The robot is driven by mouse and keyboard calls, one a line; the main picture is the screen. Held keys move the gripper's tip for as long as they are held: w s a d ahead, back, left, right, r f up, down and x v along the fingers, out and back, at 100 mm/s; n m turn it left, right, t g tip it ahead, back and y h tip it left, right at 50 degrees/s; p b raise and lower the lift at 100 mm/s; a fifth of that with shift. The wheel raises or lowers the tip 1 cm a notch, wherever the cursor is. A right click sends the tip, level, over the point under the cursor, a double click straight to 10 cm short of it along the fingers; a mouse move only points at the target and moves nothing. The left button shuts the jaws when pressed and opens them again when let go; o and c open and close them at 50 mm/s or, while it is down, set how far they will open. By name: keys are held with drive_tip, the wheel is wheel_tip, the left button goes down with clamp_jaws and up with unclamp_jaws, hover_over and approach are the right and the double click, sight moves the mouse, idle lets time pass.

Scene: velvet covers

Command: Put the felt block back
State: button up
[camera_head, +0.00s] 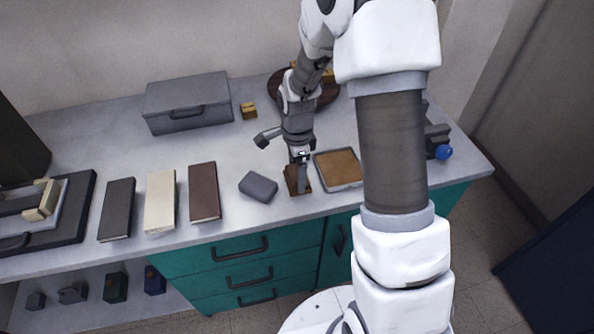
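A grey block with rounded corners (258,187), which looks like the felt block, lies on the grey worktop near its front edge. My gripper (302,182) points down just to the right of it, over a small brown piece (291,178) that it partly covers. The gripper and the grey block appear apart. The fingertips are too small in this view to show whether they are open or hold anything.
A shallow tray with a tan inside (317,166) lies right of my gripper. A grey case (187,101) and a small yellow block (248,111) are behind. My arm hides part of the right side.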

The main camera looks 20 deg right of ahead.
drive_tip(key=shift+o, duration=0.2)
drive_tip(key=s+r+n+t+p, duration=0.1)
drive_tip(key=s+r+n, duration=0.3)
drive_tip(key=r, duration=0.8)
drive_tip(key=s+r+n+t+p, duration=0.1)
drive_tip(key=s+r+n, duration=0.25)
drive_tip(key=r, duration=0.75)
drive_tip(key=s+r+n+t, duration=0.1)
drive_tip(key=s+r+n, duration=0.1)
drive_tip(key=s+n, duration=0.3)
drive_tip(key=s+r+n+t, duration=0.2)
drive_tip(key=s+n, duration=0.3)
drive_tip(key=s, duration=0.3)
drive_tip(key=shift+r+t, duration=0.3)
drive_tip(key=shift+r, duration=0.5)
drive_tip(key=shift+n, duration=0.25)
